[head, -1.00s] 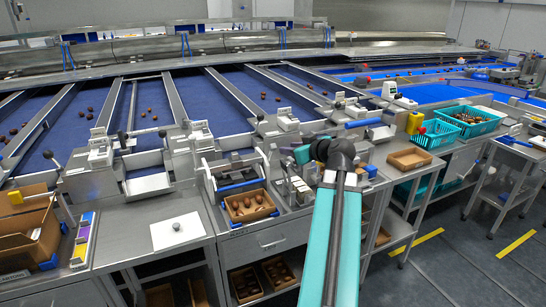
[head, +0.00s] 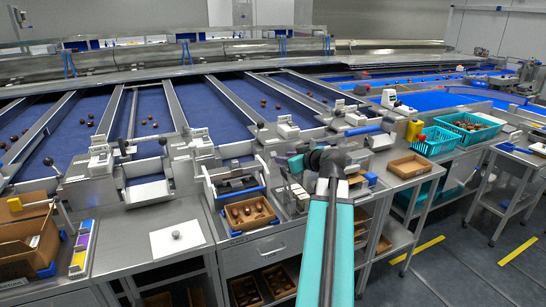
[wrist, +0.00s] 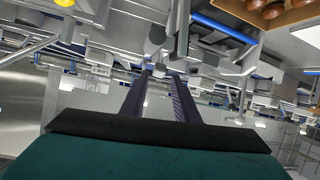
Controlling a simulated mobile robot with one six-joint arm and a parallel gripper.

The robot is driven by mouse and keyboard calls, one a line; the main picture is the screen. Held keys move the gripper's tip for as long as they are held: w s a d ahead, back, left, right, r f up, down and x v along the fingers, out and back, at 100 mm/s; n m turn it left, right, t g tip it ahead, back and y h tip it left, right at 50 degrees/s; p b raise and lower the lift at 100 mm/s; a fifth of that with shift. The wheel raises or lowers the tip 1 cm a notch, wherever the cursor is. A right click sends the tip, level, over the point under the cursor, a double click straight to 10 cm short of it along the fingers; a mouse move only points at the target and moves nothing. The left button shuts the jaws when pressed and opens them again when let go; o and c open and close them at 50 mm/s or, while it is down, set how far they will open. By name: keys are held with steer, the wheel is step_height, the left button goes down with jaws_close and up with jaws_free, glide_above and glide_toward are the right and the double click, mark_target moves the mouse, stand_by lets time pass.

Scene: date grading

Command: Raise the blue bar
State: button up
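A blue bar (head: 240,190) lies low across a white-framed station, just behind a brown tray of dates (head: 232,224). A blue bar also crosses the upper right of the wrist view (wrist: 222,28), beside a tray edge with dates. My gripper (wrist: 160,75) shows in the wrist view as two dark fingers set apart with nothing between them. It is apart from the bar. In the head view my teal arm reaches to the right of the station, and its joint hides the fingers.
Another blue bar (head: 362,130) sits on equipment farther right. A brown tray (head: 409,167) and teal baskets (head: 434,141) stand on the right. A white plate (head: 177,238) lies on the steel bench to the left. Blue sorting lanes (head: 150,110) run behind.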

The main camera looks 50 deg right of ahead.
mark_target(272, 157)
steer(key=p+x, duration=0.2)
steer(key=x, duration=0.8)
steer(key=shift+w+f, duration=0.1)
steer(key=shift+w, duration=0.1)
jaws_close()
